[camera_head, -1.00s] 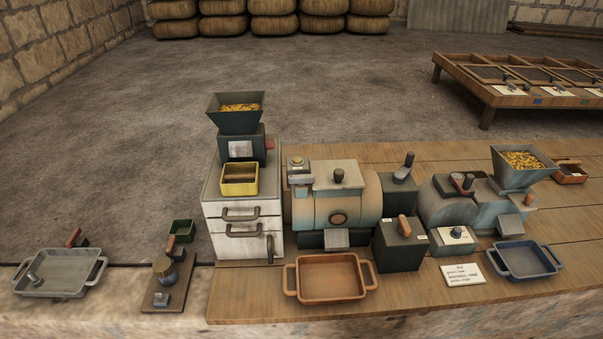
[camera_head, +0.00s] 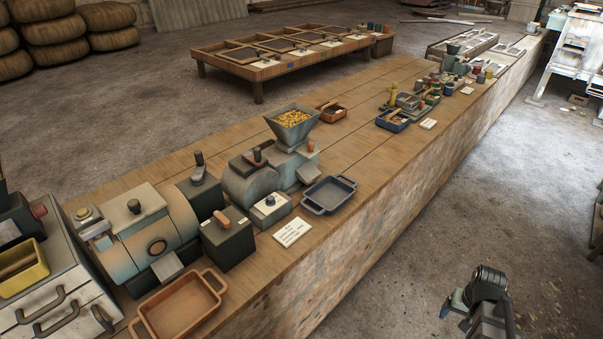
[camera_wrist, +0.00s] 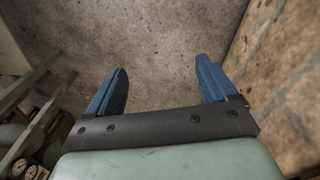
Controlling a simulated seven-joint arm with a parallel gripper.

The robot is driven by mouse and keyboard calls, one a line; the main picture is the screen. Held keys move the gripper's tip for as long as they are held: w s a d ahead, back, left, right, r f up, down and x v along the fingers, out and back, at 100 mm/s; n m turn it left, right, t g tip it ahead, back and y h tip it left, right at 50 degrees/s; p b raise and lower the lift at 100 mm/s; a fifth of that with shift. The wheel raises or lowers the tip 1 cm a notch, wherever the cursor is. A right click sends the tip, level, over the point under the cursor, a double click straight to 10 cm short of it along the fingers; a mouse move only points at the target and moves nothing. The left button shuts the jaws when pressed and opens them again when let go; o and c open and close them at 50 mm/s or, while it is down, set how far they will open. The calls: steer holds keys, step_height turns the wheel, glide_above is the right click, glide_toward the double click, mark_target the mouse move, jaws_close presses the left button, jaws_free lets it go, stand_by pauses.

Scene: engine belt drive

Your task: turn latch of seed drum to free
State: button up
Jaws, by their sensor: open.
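A rounded drum machine (camera_head: 150,229) in worn beige and pale teal stands at the left of the bench in the head view, with a dark knob on top and a round port in front. A smaller grey-blue drum (camera_head: 250,178) with a yellow-filled hopper stands right of it. I cannot tell for certain which is the seed drum. A dark box (camera_head: 229,241) between them has a wooden-handled lever (camera_head: 221,218). No latch is clearly readable. In the wrist view my gripper (camera_wrist: 161,72) is open and empty, its blue fingers over bare floor, away from the drums.
An orange tray (camera_head: 180,308) and a blue tray (camera_head: 329,195) lie along the bench front. A white drawer cabinet (camera_head: 62,312) with a yellow bin is at left. Small stations line the bench's far end. In the wrist view, a stone wall (camera_wrist: 285,75) is close at right.

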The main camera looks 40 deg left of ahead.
steer(key=s+a+r+n, duration=0.1)
steer(key=a+r, duration=0.3)
steer(key=a, duration=0.4)
steer(key=a+r+n, duration=0.2)
steer(key=a+r, duration=0.2)
steer(key=a, duration=0.4)
steer(key=s+a+r+n, duration=0.1)
steer(key=a+r, duration=0.3)
steer(key=a, duration=0.5)
steer(key=s+a+r+n+y, duration=0.1)
steer(key=s+a+r, duration=0.3)
steer(key=a, duration=0.3)
steer(key=s+a+r+n+t, duration=0.1)
steer(key=s+a+r+n, duration=0.15)
steer(key=s+a, duration=0.35)
steer(key=s+a+r+y, duration=0.1)
steer(key=s+a+r, duration=0.25)
steer(key=a, duration=0.45)
steer(key=n+g+y, duration=0.2)
steer(key=n, duration=0.5)
glide_toward(94, 227)
steer(key=x, duration=0.8)
steer(key=shift+s+a+f, duration=0.1)
steer(key=shift+a+f, duration=0.05)
steer(key=shift+f, duration=0.15)
steer(key=shift+c, duration=0.4)
